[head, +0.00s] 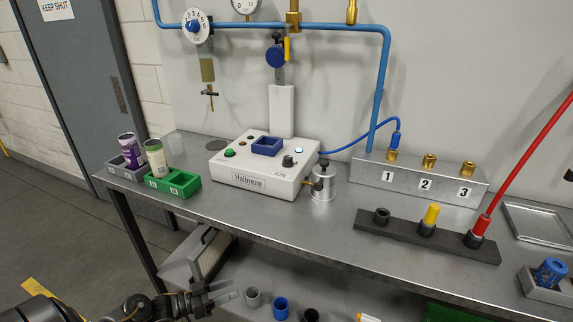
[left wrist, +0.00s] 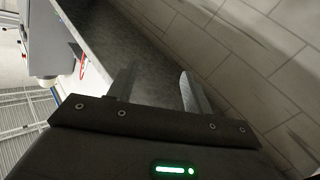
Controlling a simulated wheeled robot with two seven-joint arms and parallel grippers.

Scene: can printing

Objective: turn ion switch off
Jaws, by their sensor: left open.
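The white Halbrenn machine (head: 247,177) stands on the steel bench against the wall in the head view. Its black ION switch knob (head: 288,160) is at the right of the top panel, beside a small lit white-blue lamp (head: 298,151). The knob's exact pointing direction is too small to tell. My left gripper (head: 232,295) is low in front of the bench edge, below and away from the machine. It is open and empty; its two fingers (left wrist: 160,92) show apart in the left wrist view. My right gripper is not in view.
Left of the machine are a grey tray (head: 128,174) and a green tray (head: 174,187) with cans. Right are a metal cylinder (head: 322,184), a numbered block (head: 420,179) with brass fittings and a dark rack (head: 425,236). The front edge of the bench (head: 250,222) is clear.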

